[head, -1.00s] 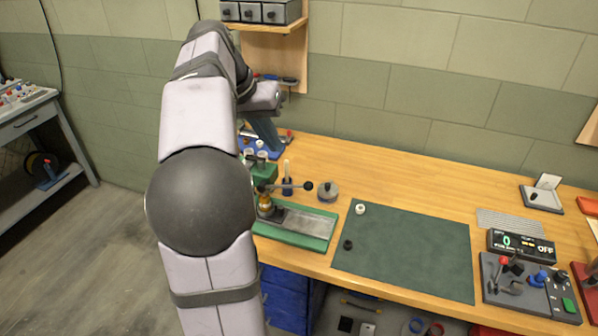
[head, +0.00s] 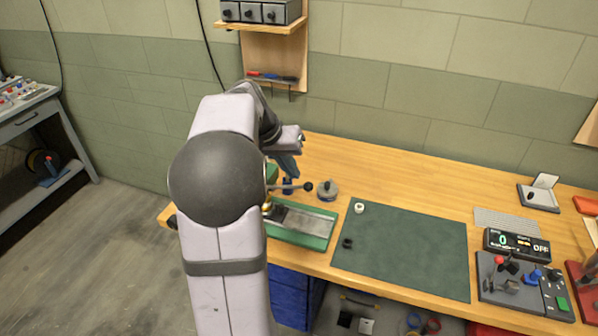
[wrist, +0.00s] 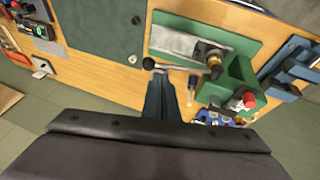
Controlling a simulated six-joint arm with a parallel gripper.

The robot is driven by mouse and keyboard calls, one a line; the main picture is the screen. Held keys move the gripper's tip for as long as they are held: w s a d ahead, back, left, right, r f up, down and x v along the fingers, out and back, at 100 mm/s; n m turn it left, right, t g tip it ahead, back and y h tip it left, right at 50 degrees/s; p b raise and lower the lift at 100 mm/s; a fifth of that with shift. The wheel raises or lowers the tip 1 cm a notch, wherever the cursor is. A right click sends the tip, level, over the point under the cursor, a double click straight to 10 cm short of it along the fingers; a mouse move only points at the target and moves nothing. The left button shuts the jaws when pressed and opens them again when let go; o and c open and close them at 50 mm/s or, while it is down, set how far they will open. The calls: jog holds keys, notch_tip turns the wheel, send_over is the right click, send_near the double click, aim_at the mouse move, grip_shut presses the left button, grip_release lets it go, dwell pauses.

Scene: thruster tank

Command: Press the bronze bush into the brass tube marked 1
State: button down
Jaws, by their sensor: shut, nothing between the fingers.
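My gripper (head: 287,172) hangs over the back left of the bench, beside the green press. In the wrist view its blue fingers (wrist: 160,98) are shut and empty, near the press lever's black knob (wrist: 148,63). A brass-coloured cylinder (wrist: 213,62) stands at the press; it also shows partly behind my arm in the head view (head: 267,206). I cannot tell whether it is the tube or the bush, and no number is readable. The press's green base (head: 303,239) carries a grey metal plate. Most of the press is hidden by my arm in the head view.
A dark green mat (head: 405,255) holds a white ring (head: 360,207) and a black ring (head: 347,243). A round grey pot (head: 328,190) stands behind the press. A control box (head: 522,283) is at right.

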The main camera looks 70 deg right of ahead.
jog(key=shift+s+d+f+p, duration=0.25)
jog(key=shift+s+f+p, duration=0.15)
jog(key=shift+s+f, duration=0.6)
jog(key=shift+f, duration=0.1)
